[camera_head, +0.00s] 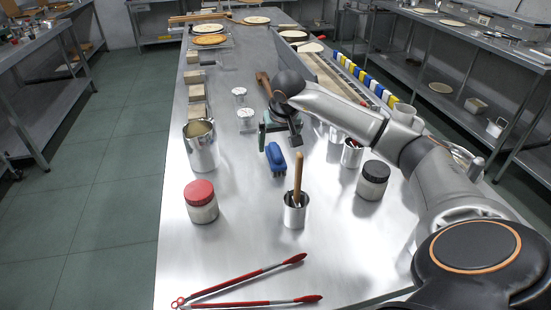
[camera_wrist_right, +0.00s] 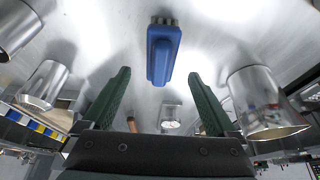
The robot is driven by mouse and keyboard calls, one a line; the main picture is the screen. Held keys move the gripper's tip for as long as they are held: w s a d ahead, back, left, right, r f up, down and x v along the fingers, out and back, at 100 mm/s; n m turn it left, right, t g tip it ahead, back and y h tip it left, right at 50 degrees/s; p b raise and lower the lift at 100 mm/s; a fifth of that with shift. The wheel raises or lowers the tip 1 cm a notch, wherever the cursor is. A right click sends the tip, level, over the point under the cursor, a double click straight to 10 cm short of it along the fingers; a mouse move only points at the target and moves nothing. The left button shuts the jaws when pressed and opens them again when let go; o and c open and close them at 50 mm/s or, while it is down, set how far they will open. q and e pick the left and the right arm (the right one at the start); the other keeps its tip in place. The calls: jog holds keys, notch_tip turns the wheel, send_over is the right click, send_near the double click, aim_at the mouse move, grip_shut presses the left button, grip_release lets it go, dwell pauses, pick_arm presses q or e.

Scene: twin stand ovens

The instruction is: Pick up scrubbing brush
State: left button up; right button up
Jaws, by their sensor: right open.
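The scrubbing brush (camera_head: 276,158) is blue and lies on the steel table, just on the near side of my right gripper (camera_head: 279,137). In the right wrist view the brush (camera_wrist_right: 163,55) shows its blue body and a short row of bristles at the far end. My right gripper (camera_wrist_right: 159,74) is open, with its two green fingers apart and nothing between them. The brush appears centred between the fingers and beyond their tips. The gap in height is hard to judge. My left gripper is out of view.
A steel cup with a wooden-handled tool (camera_head: 294,210) stands close in front of the brush. A red-lidded jar (camera_head: 201,202), a black-lidded jar (camera_head: 373,181) and a steel pitcher (camera_head: 202,146) stand around. Red tongs (camera_head: 250,281) lie at the near edge.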

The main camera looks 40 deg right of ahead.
aim_at(275, 150)
jog(key=x, duration=0.5)
jog(key=shift+w+f, duration=0.1)
jog(key=shift+w, duration=0.1)
grip_shut()
dwell(0.6)
